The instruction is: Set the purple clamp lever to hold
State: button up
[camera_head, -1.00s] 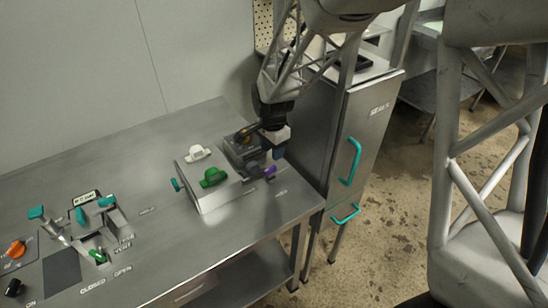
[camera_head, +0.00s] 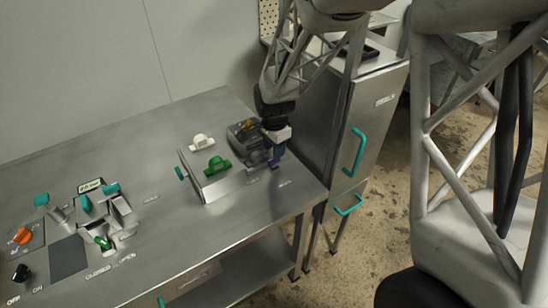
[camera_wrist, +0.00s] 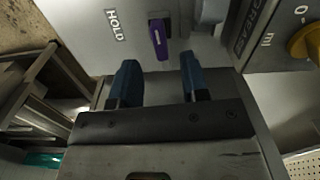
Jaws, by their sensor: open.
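The purple clamp lever (camera_wrist: 159,40) shows in the wrist view just ahead of my gripper (camera_wrist: 158,82), between the lines of its two blue fingertips and a little beyond them. The word HOLD is printed on the metal to its left. In the head view my gripper (camera_head: 278,153) hangs at the right end of the steel table, and the purple lever (camera_head: 276,163) is partly hidden by it. The gripper is open, and no contact with the lever can be made out.
A dark grey box (camera_head: 242,133) with a yellow knob stands close behind my gripper. Left of it is a metal box with a green handle (camera_head: 217,166) and a white handle (camera_head: 202,141). A steel cabinet (camera_head: 345,120) with teal handles stands to the right.

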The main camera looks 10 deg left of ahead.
aim_at(280, 159)
jog(key=shift+f, duration=2.35)
grip_shut()
